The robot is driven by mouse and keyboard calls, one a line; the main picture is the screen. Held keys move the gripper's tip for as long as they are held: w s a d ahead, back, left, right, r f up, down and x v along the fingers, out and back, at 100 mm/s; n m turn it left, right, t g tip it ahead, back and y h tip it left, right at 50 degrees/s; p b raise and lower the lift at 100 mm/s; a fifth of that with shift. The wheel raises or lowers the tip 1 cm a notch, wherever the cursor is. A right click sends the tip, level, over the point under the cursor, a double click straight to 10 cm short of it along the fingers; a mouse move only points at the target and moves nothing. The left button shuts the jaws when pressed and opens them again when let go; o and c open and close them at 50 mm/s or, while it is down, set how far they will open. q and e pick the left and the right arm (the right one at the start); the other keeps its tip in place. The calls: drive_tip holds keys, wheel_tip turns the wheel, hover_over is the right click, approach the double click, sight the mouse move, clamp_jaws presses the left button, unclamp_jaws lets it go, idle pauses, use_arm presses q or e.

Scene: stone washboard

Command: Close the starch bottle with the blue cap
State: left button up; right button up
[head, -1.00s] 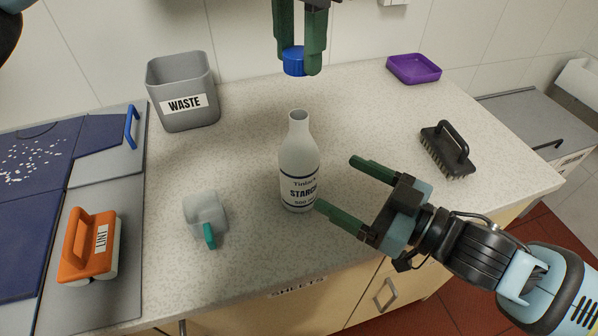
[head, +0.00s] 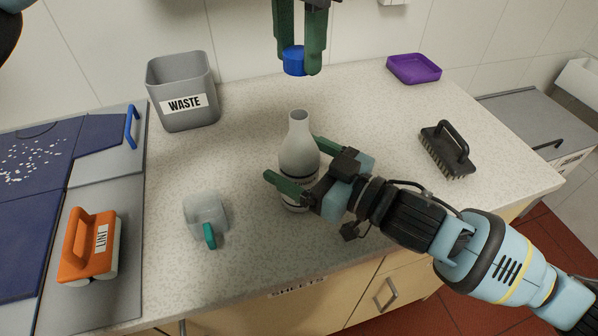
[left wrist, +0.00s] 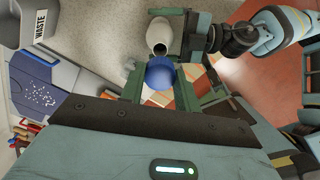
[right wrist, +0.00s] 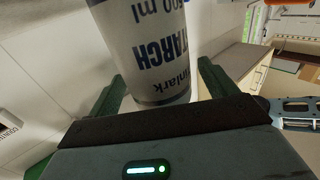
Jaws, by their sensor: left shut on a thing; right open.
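The white starch bottle (head: 298,155) stands upright and uncapped on the speckled counter, its neck open at the top. My left gripper (head: 300,62) is shut on the blue cap (head: 293,61) and holds it in the air above and behind the bottle. The cap also shows between the fingers in the left wrist view (left wrist: 160,72), with the bottle mouth beyond it. My right gripper (head: 295,165) is open, with one finger on each side of the bottle body. In the right wrist view the bottle (right wrist: 150,60) with its STARCH label stands between the open fingers.
A grey WASTE bin (head: 183,90) stands at the back left. A clear scoop with a teal handle (head: 207,215) lies left of the bottle. A black brush (head: 445,150) and a purple tray (head: 413,68) are at right. An orange LINT brush (head: 88,245) lies at far left.

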drive_tip(key=c, duration=1.4)
use_arm(q)
hover_over(299, 115)
drive_tip(key=shift+f, duration=2.5)
use_arm(e)
drive_tip(key=shift+c, duration=0.2)
use_arm(q)
drive_tip(key=shift+f, duration=0.15)
drive_tip(key=shift+f, duration=0.75)
drive_tip(key=shift+f, duration=0.55)
